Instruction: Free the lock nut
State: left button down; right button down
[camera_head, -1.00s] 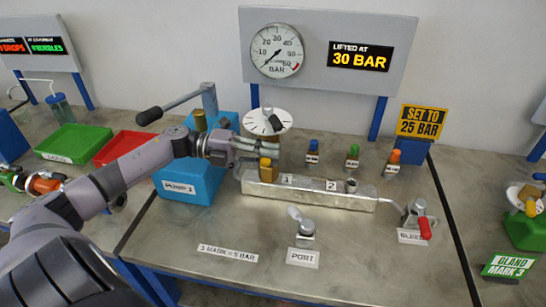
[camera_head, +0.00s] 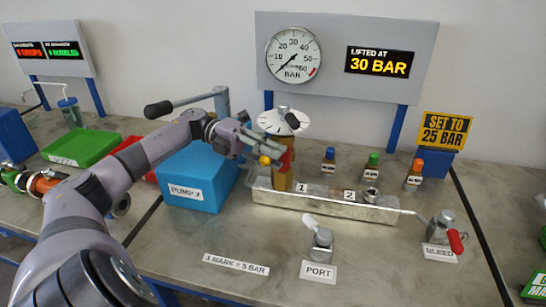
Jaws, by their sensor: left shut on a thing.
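A brass valve (camera_head: 282,182) stands upright at the left end of the metal block, by label 1. It has a red band (camera_head: 288,158) and a white marked dial (camera_head: 284,121) with a black-ended handle on top. A small yellow knob (camera_head: 265,160) shows at its left side, just below my fingertips. My left gripper (camera_head: 262,147) reaches in from the left under the dial, its fingers at the valve's side. It is shut on what looks like the lock nut; the fingers hide most of the grip. My right gripper is not in view.
Small coloured-top valves (camera_head: 372,166) stand at the back. A port valve (camera_head: 320,240) and a red-handled bleed valve (camera_head: 455,242) are in front. The front bench is mostly clear.

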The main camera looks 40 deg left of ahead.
pick_arm(q)
jog(key=c, duration=1.4)
grip_release()
jog(key=v, duration=0.7)
jog(key=shift+a, duration=0.3)
jog(key=shift+s+f, duration=0.1)
jog(key=shift+s, duration=0.05)
